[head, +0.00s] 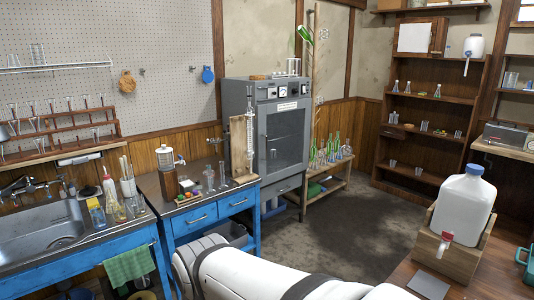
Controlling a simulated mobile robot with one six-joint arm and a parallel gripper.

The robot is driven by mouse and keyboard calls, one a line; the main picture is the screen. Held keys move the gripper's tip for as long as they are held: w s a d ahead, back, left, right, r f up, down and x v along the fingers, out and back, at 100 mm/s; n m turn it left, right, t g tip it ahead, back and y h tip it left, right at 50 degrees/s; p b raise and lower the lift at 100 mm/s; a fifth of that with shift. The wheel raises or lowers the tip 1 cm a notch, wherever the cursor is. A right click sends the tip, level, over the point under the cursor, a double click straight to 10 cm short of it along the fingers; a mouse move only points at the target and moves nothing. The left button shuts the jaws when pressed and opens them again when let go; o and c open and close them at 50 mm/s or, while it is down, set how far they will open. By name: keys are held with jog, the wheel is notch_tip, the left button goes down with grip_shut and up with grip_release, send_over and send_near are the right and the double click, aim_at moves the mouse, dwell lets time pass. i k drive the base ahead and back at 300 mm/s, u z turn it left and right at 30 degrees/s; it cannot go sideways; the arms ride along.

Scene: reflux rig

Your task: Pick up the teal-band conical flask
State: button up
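No teal band can be made out for certain at this size. Small conical flasks stand on the dark shelf unit at the back right: a pair on the left (396,87), and one (437,91) further right with a greenish tint. Several flasks or bottles with green and bluish parts (330,152) crowd the low wooden bench beside the grey oven. A conical flask (114,209) stands by the sink, its band colour unclear. My white arm crosses the bottom foreground. My gripper is outside the picture.
A grey oven cabinet (285,135) stands against the wall. Blue benches (225,208) with a sink (40,233) run along the left. A large white jug (464,208) in a wooden stand is at the right front. Dark floor (345,215) lies open in the middle.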

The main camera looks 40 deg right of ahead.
aim_at(339, 156)
jog(key=z, duration=1.3)
jog(key=k, duration=1.3)
jog(key=u, duration=0.4)
jog(key=i, duration=1.55)
jog(key=z, duration=0.55)
jog(key=i, duration=2.05)
jog(key=z, duration=0.5)
jog(key=i, duration=1.75)
jog(key=z, duration=0.25)
jog(key=i, duration=1.65)
